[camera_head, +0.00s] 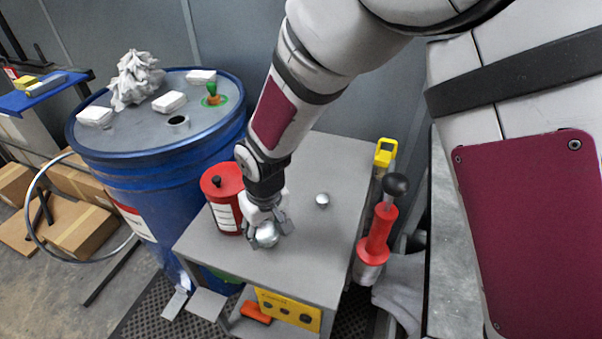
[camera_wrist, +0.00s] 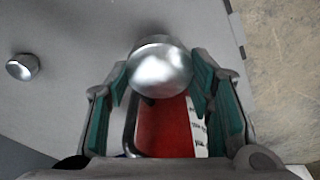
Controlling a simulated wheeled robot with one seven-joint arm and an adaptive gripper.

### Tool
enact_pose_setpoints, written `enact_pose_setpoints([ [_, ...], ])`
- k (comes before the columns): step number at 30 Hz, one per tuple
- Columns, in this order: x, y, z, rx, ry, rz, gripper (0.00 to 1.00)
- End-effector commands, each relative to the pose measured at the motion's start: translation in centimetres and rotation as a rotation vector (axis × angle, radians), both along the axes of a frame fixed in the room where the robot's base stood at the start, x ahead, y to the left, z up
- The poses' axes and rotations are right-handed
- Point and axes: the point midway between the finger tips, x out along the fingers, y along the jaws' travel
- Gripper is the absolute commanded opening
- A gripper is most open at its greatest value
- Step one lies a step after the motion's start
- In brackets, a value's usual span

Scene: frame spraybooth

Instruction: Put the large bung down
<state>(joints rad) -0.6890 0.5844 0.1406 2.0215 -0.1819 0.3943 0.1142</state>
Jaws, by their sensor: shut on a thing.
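The large bung (camera_head: 266,237) is a shiny silver, rounded metal piece. My gripper (camera_head: 265,226) is shut on it, low over the front left part of the grey cart top (camera_head: 335,170). In the wrist view the large bung (camera_wrist: 160,70) sits between the green-padded fingers of my gripper (camera_wrist: 158,88). Whether its underside touches the cart top is hidden. A smaller silver bung (camera_head: 322,200) stands apart on the cart top, to the right, and also shows at the left of the wrist view (camera_wrist: 22,67).
A red can (camera_head: 222,190) stands close to the left of my gripper. A red plunger-like tool with a black knob (camera_head: 380,225) and a yellow handle (camera_head: 385,152) are at the cart's right side. A blue drum (camera_head: 160,150) stands left.

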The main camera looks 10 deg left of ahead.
Motion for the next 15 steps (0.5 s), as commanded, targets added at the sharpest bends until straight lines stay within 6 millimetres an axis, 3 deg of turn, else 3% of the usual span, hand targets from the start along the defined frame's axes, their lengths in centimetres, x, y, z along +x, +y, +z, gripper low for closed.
enact_pose_setpoints([
  [6, 3.6, -2.1, -0.4, 0.001, 0.000, -0.003, 0.26],
  [15, 5.2, -3.1, -0.9, -0.001, 0.002, 0.001, 0.26],
])
